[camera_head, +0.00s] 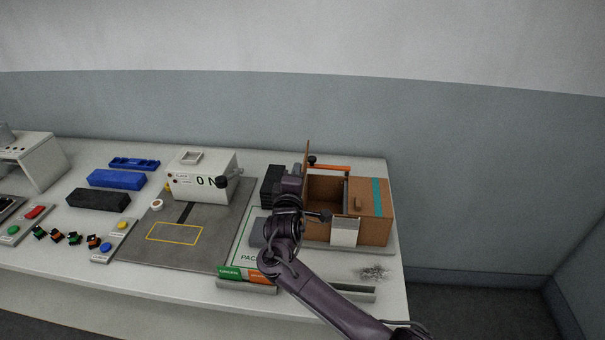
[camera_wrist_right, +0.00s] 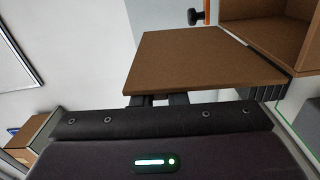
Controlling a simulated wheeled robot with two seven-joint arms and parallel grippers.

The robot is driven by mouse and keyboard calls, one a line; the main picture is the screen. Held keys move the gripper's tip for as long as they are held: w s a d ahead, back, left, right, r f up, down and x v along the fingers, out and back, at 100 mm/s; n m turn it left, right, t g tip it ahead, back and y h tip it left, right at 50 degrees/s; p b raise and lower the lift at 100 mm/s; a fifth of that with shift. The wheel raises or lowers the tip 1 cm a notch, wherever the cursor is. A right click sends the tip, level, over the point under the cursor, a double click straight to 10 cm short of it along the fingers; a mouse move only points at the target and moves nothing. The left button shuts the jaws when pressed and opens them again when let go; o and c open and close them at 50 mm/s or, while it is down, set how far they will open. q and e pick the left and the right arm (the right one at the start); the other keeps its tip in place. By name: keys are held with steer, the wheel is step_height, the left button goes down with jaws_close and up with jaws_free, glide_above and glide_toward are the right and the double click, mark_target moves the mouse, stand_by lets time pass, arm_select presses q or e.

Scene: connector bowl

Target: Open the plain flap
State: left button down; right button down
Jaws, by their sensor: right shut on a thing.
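The brown cardboard box (camera_head: 374,232) stands at the right of the table, with its left part open and its inside showing. The plain flap (camera_head: 307,156) stands raised at the box's left side, seen nearly edge-on. In the right wrist view the plain flap (camera_wrist_right: 200,62) is a broad brown panel. My right gripper (camera_head: 292,184) is at the flap's left; in the right wrist view its dark fingers (camera_wrist_right: 163,99) meet the flap's near edge and are shut on it. The other flap (camera_head: 364,198), with a teal strip, lies closed over the box's right part. My left gripper is not in view.
A black ribbed block (camera_head: 270,186) stands close left of my right gripper. An orange bar (camera_head: 335,168) with a black knob (camera_head: 312,160) is behind the box. A white card (camera_head: 344,232) is on the box's front. A white device (camera_head: 203,180) stands left on a grey mat (camera_head: 150,255).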

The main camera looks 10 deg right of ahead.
steer(key=shift+w+a, duration=0.1)
steer(key=shift+a, duration=0.45)
steer(key=shift+a+f, duration=0.1)
steer(key=shift+a, duration=0.1)
steer(key=c, duration=1.4)
jaws_free()
steer(key=shift+w, duration=0.1)
steer(key=shift+c, duration=0.2)
steer(key=b+v, duration=0.1)
steer(key=v, duration=0.6)
steer(key=shift+s, duration=0.4)
